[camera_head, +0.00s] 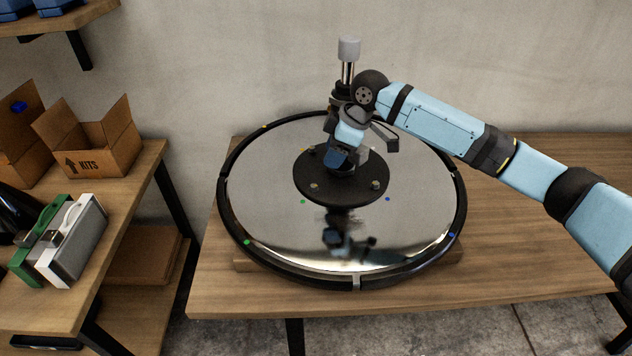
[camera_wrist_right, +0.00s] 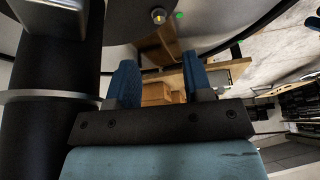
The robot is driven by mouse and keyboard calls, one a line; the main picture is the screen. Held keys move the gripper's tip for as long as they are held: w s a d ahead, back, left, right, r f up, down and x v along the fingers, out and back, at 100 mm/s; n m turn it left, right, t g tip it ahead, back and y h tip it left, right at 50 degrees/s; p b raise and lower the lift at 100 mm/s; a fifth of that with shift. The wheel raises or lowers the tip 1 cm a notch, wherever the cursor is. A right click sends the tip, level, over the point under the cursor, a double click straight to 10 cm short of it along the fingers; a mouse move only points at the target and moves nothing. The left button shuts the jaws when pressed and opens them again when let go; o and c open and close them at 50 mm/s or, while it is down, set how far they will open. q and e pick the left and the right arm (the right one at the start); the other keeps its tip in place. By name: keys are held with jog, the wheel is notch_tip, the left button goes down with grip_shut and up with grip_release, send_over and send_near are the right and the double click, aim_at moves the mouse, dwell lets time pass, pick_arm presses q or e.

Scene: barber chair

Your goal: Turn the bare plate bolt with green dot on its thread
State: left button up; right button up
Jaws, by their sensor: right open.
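A black round plate (camera_head: 340,192) sits at the middle of a mirrored disc, with bolts around its edge. The front-left bolt (camera_head: 314,185) has a green dot (camera_head: 302,201) on the disc just outside it. In the right wrist view, that bolt (camera_wrist_right: 158,16) shows at the top edge with a green dot (camera_wrist_right: 180,15) beside it. My right gripper (camera_head: 336,161) is over the plate close to the central post, behind and right of this bolt. Its blue fingers (camera_wrist_right: 161,82) are apart with nothing gripped between them, and the bolt lies outside them. My left gripper is not in view.
The mirrored disc (camera_head: 270,215) has a black rim and lies on a wooden table (camera_head: 530,235). A post with a grey cap (camera_head: 349,48) stands up behind my gripper. A blue dot (camera_head: 388,199) marks the front right. Boxes and cases fill the left shelf.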

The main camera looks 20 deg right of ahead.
aim_at(314, 186)
jog(key=b+x, duration=0.1)
jog(key=x, duration=0.9)
jog(key=shift+w, duration=0.1)
grip_shut()
